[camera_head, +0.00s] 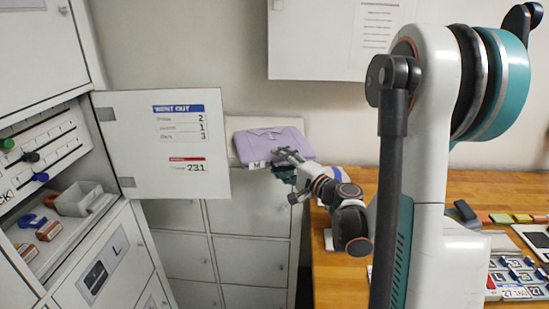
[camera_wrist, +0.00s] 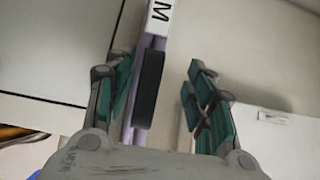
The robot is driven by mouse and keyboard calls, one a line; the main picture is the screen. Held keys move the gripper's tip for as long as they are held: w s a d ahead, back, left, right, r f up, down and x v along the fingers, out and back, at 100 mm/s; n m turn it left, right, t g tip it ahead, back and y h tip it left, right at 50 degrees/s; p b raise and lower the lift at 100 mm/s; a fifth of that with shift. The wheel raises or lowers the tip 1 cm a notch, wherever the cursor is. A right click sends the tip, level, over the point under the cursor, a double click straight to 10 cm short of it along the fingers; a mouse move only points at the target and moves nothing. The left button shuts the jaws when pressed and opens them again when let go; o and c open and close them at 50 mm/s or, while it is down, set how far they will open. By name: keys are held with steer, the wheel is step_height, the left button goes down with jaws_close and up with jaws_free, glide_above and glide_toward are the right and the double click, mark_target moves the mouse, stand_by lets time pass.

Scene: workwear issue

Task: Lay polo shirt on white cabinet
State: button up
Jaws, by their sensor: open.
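The polo shirt (camera_head: 262,141) is a folded lavender bundle with a white M label, at the top of the low white cabinet (camera_head: 250,215) in the head view. Whether its whole underside rests on the cabinet top is hidden. My gripper (camera_head: 284,166) is at the shirt's front right edge, with its fingers open. In the wrist view, the shirt (camera_wrist: 128,132) shows as a thin lavender edge with the M label, between the open fingers (camera_wrist: 158,65) and closer to the left one. A dark band lies beside that edge; I cannot tell what it is.
An open white door (camera_head: 165,145) with a notice stands left of the shirt. An open locker bay (camera_head: 60,235) holds a grey bin and small coloured items. A wooden counter (camera_head: 340,275) lies to the right, with cards and tags at its far right.

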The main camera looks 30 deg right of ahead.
steer(key=s+d, duration=0.1)
steer(key=s, duration=0.7)
steer(key=shift+d, duration=0.2)
steer(key=shift+o, duration=0.3)
steer(key=shift+s, duration=0.1)
steer(key=o, duration=1.2)
steer(key=shift+c, duration=0.2)
steer(key=s+d, duration=0.1)
steer(key=s, duration=0.7)
steer(key=shift+d, duration=0.25)
steer(key=shift+w+a, duration=0.1)
steer(key=shift+w, duration=0.1)
